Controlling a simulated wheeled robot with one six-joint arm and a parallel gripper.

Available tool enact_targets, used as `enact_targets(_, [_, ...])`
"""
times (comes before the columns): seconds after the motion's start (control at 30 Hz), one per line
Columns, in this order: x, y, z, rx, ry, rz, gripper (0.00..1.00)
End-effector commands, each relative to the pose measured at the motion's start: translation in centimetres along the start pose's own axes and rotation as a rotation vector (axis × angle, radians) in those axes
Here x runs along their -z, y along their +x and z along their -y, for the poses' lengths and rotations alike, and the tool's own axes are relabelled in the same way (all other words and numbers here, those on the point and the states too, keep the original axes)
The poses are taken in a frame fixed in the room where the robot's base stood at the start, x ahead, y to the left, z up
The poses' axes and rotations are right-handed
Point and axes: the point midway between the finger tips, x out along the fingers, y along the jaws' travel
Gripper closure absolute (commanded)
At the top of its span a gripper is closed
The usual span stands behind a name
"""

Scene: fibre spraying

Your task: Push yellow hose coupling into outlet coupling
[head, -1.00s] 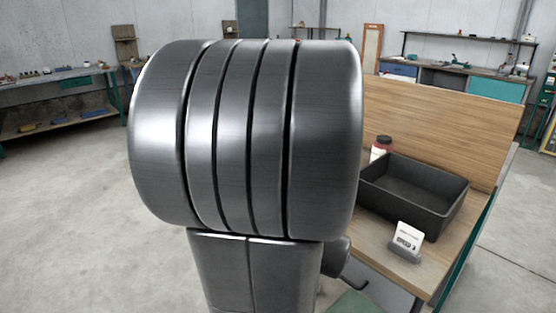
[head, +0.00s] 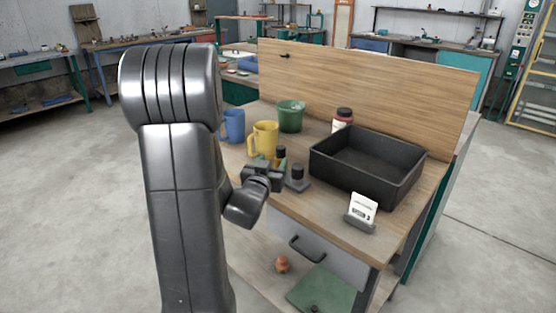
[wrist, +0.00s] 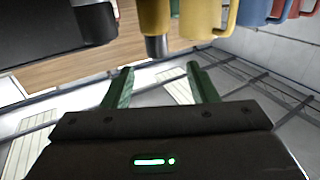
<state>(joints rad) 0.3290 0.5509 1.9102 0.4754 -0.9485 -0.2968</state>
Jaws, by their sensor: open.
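A small upright piece with a dark top and a yellow band, probably the yellow hose coupling (head: 281,158), stands on the bench just behind my gripper (head: 262,176) in the head view. A short black cylinder on a dark base, probably the outlet coupling (head: 298,173), stands right of it. In the wrist view a yellow piece with a dark end (wrist: 156,46) lies beyond the tips of my green fingers (wrist: 160,70). The fingers are apart with nothing between them. The gripper hides part of the coupling's foot in the head view.
A blue mug (head: 233,126), yellow mug (head: 264,139), green mug (head: 290,116) and red-lidded jar (head: 342,119) stand behind. A black bin (head: 390,183) and a card stand (head: 361,212) are at right. A wooden back panel (head: 380,92) closes the rear.

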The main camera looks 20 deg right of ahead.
Motion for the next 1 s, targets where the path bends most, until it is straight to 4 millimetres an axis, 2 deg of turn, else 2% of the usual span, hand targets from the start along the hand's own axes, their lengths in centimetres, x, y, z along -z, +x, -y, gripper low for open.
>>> enact_targets(0.1, [0.1, 2.0, -0.1, -0.001, 0.0, 0.001, 0.47])
enact_targets(0.37, [-0.1, 3.9, -0.1, 0.001, 0.0, 0.002, 0.47])
enact_targets(0.7, [-0.5, 8.1, -0.4, 0.001, 0.001, 0.001, 0.47])
enact_targets(1.0, [-0.7, 8.6, -0.4, 0.002, 0.0, 0.002, 0.47])
